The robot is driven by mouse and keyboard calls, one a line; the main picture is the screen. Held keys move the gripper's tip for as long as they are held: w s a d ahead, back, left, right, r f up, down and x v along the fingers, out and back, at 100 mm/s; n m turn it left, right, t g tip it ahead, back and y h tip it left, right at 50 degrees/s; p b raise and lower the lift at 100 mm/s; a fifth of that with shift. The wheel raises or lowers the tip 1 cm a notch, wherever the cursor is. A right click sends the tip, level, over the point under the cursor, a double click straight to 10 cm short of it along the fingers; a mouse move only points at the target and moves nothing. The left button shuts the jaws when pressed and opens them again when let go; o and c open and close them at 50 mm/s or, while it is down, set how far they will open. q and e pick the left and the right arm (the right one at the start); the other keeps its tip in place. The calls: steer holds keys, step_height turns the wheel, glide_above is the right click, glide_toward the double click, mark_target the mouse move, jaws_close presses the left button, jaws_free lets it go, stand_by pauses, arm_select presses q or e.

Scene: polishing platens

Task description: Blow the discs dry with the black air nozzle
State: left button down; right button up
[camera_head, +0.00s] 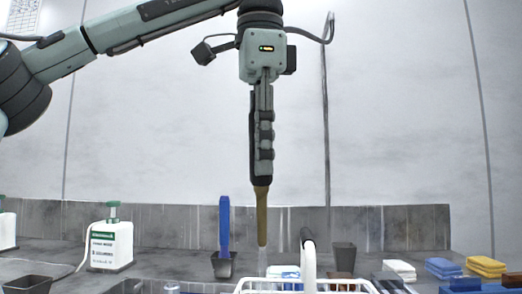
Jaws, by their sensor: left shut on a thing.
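My left gripper (262,180) hangs pointing down in the upper middle of the head view. It is shut on a slim tan handle-like thing (262,215), which stands upright beneath the fingers. A pale, blurred end (262,261) shows at its lower tip, near a white wire basket (250,286). I cannot make out any discs, and I cannot identify the black air nozzle for certain. My right gripper is not in view.
A blue-handled tool (224,224) stands in a dark cup (222,265). A white bottle (111,245) is at left.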

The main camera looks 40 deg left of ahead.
arm_select(q)
steer(key=shift+r, duration=0.1)
steer(key=p+v, duration=0.5)
steer(key=shift+w+a, duration=0.3)
steer(key=shift+w, duration=0.15)
stand_by(1.4)
